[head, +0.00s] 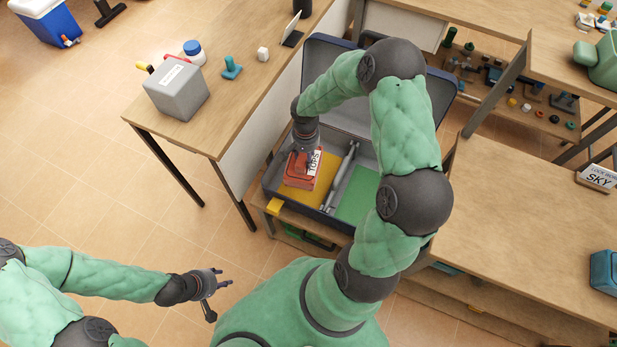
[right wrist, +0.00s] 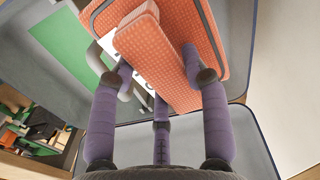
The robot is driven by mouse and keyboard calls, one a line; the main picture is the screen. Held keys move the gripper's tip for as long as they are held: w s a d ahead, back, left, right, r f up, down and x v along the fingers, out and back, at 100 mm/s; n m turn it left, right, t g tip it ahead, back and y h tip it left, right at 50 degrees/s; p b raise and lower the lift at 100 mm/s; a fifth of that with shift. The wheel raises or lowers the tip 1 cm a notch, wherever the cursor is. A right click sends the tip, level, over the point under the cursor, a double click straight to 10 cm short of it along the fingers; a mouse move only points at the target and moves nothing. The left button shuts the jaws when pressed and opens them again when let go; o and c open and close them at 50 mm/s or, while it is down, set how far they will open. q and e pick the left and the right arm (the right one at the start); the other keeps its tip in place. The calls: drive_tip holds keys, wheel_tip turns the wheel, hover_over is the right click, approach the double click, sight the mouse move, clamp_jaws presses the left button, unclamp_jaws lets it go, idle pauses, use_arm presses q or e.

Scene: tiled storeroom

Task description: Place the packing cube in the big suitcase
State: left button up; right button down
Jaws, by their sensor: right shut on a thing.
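The orange-red packing cube (head: 302,169), with a white label reading "TOPS", is in my right gripper (head: 305,150). In the right wrist view, the purple fingers close around a raised orange part of the packing cube (right wrist: 155,60). The big suitcase (head: 345,222) lies open with its lid back, and its floor has a yellow area and a green area (head: 358,197). The cube is over the yellow area, at the suitcase's left side; whether it touches the floor I cannot tell. My left gripper (head: 217,297) is empty and open, low at the left, away from the suitcase.
A grey rod-like divider (head: 341,177) runs between the yellow and green areas. A wooden table (head: 235,108) with a grey box (head: 177,90) and bottles stands left of the suitcase. A wooden counter (head: 520,220) stands right. Shelves with small parts are behind.

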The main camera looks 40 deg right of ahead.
sight(317, 160)
drive_tip(key=s+d+f+m, duration=0.1)
drive_tip(key=s+d+f+m+b, duration=0.1)
drive_tip(key=d+f, duration=0.1)
drive_tip(key=shift+d+f, duration=0.1)
wheel_tip(317, 160, down, 5)
drive_tip(key=shift+f+b, duration=0.1)
drive_tip(key=shift+b, duration=0.9)
wheel_tip(317, 160, down, 4)
drive_tip(key=shift+f+b, duration=0.2)
drive_tip(key=shift+b, duration=0.65)
drive_tip(key=shift+f, duration=0.15)
drive_tip(key=c, duration=0.6)
unclamp_jaws()
